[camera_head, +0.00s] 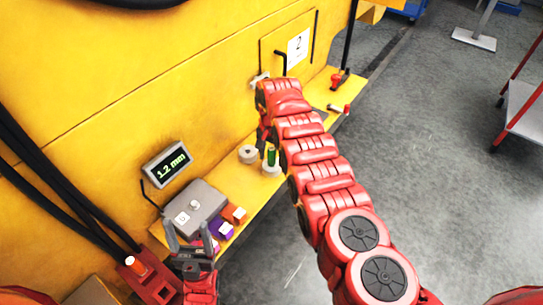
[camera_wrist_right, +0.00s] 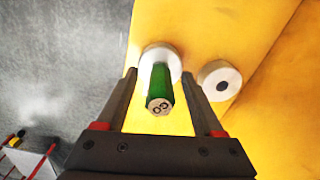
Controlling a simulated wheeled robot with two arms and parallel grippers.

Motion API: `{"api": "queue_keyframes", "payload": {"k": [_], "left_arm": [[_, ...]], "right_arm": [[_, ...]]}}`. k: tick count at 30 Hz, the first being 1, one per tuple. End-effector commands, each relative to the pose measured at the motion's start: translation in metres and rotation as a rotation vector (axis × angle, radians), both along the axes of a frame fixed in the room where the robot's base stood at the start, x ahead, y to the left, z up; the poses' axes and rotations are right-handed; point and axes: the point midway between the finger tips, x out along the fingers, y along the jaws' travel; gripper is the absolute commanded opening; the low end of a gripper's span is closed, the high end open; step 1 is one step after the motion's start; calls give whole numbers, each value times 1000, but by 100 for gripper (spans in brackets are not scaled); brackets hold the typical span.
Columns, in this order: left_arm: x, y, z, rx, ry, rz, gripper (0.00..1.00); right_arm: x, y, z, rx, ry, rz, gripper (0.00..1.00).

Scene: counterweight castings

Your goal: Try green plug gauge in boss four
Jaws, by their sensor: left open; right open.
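The green plug gauge (camera_head: 271,157) stands in a round grey boss (camera_head: 270,171) on the yellow ledge. A second grey boss (camera_head: 247,154) stands beside it; its dark hole shows in the right wrist view (camera_wrist_right: 221,86). No boss number is readable. My right gripper (camera_wrist_right: 166,100) is open, its fingers on either side of the green gauge (camera_wrist_right: 160,88), whose marked end faces the camera. Whether the fingers touch it I cannot tell. In the head view my right arm hides most of that gripper. My left gripper (camera_head: 189,238) is open beside the coloured blocks.
A grey box (camera_head: 205,202), orange block (camera_head: 239,215) and purple block (camera_head: 225,229) sit at the ledge's near end. A display (camera_head: 167,164) reads 1.2 mm. A red-handled lever (camera_head: 337,80) stands at the far end. Grey floor is clear on the right, before a cart (camera_head: 522,105).

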Motion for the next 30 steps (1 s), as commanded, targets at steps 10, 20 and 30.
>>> {"api": "queue_keyframes", "payload": {"k": [10,20,30], "left_arm": [[0,0,57,0,0,0,69],[0,0,69,0,0,0,69],[0,0,67,0,0,0,69]], "right_arm": [[1,1,65,1,-4,0,69],[1,0,137,1,-4,0,69],[0,0,176,0,-1,0,69]]}}
